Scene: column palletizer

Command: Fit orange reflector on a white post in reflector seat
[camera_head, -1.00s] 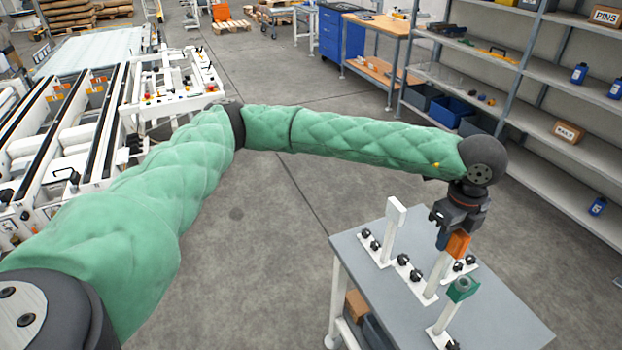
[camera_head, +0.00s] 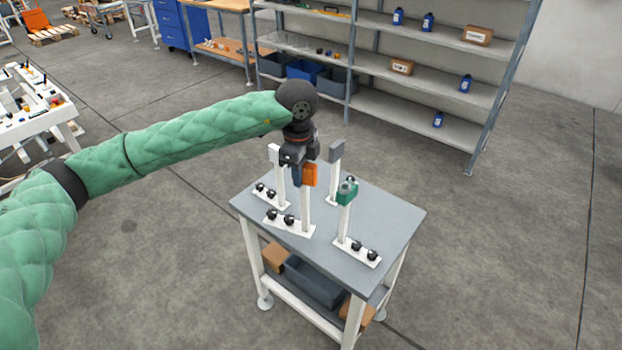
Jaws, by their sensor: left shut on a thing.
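My left gripper (camera_head: 298,174) is over the grey table (camera_head: 395,210), its fingers pointing down. It is shut on the orange reflector (camera_head: 310,175), a small block at the top of the middle white post (camera_head: 306,210). The fingers and block hide the seat, so I cannot tell whether the reflector sits fully in it. Other white posts stand around it: one with a white head (camera_head: 275,154) behind left, one with a grey head (camera_head: 336,152) behind right, and one with a green head (camera_head: 346,193) in front right. My right gripper is out of view.
Black knobs (camera_head: 272,214) stand on the posts' white base plates. A dark bin (camera_head: 315,284) and cardboard boxes are on the table's lower shelf. A grey shelving unit (camera_head: 420,105) stands behind. The floor around the table is clear.

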